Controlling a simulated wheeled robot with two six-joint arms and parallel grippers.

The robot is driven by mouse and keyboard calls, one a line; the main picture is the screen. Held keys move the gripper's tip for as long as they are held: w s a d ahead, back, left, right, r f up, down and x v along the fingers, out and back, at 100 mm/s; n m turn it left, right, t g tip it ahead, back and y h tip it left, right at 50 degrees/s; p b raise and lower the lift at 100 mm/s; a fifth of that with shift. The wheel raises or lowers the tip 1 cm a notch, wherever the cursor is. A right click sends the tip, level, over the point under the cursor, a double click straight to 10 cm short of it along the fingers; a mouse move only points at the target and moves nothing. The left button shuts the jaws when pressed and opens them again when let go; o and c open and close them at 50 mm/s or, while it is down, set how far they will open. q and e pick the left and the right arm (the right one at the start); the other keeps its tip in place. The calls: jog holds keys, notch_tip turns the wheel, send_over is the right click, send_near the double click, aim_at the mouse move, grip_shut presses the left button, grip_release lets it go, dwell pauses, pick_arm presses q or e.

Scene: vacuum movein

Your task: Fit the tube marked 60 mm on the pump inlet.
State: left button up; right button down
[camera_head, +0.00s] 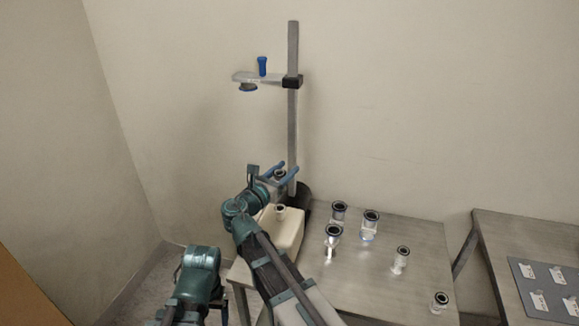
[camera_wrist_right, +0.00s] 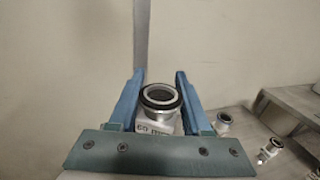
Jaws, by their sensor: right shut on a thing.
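My right gripper (camera_head: 282,172) is shut on a short tube (camera_head: 280,175) with a dark ring on its top end. In the right wrist view the tube (camera_wrist_right: 160,97) stands between the blue fingers (camera_wrist_right: 159,85), and its pale label seems to read 60 mm, upside down. The cream pump (camera_head: 287,232) sits at the left end of the table. Its inlet (camera_head: 281,208) is a small dark-ringed port on top. The held tube appears above the inlet and apart from it in the head view. My left arm shows at the lower left, but its fingers are not visible.
A post (camera_head: 293,110) carries a bracket (camera_head: 258,77) with a blue knob (camera_head: 263,66), high above the pump. Several dark-ringed tubes (camera_head: 371,217) stand on the table (camera_head: 365,285) right of my arm. A grey panel (camera_head: 520,270) with white labels lies on the right-hand table.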

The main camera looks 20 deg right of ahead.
notch_tip(320, 180, down, 6)
jog(key=b, duration=0.6)
jog(key=shift+f, duration=0.15)
jog(key=shift+f+b, duration=0.55)
jog(key=shift+b, duration=0.2)
dwell(1.6)
jog(key=shift+c, duration=1.4)
grip_release()
jog(key=shift+s+a, duration=0.1)
